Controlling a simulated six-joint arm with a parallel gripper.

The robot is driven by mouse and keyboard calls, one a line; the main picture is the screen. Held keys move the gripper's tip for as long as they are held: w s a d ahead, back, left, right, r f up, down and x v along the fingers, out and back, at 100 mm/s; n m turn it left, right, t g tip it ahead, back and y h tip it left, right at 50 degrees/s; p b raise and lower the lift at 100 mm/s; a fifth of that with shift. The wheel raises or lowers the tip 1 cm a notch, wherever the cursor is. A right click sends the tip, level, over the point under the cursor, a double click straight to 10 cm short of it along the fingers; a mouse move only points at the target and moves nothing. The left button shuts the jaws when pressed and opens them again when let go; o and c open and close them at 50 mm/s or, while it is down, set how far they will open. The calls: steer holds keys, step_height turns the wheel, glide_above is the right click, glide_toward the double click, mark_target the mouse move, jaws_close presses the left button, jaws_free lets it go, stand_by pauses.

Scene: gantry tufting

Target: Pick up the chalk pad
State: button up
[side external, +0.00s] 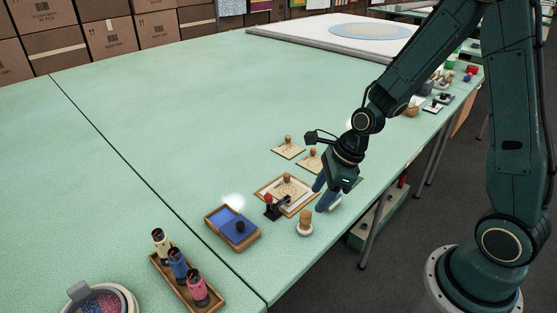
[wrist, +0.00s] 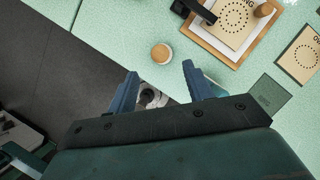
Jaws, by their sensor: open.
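A small round pad with a pale base and a wooden knob (side external: 305,224), which looks like the chalk pad, stands upright near the table's front edge. In the wrist view its knob top (wrist: 162,53) shows just beyond the fingertips, roughly in line with the gap between them. My gripper (side external: 325,196) is open, with two blue fingers, above the table to the right of and behind the pad. In the wrist view the gripper (wrist: 158,72) has nothing between its fingertips and is apart from the pad.
A perforated board in a wooden frame (side external: 284,195) with a black, red-knobbed clamp (side external: 271,207) lies behind the pad. A blue tray (side external: 223,217) holding a dark knob and a rack of bottles (side external: 182,278) stand to the left. More perforated boards (side external: 288,150) lie behind. The table's far left is clear.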

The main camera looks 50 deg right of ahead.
mark_target(307, 213)
steer(key=shift+x, duration=1.5)
steer(key=shift+x, duration=2.6)
steer(key=c, duration=1.1)
steer(key=shift+o, duration=0.2)
steer(key=shift+r, duration=0.15)
step_height(307, 213, up, 20)
steer(key=shift+w, duration=0.1)
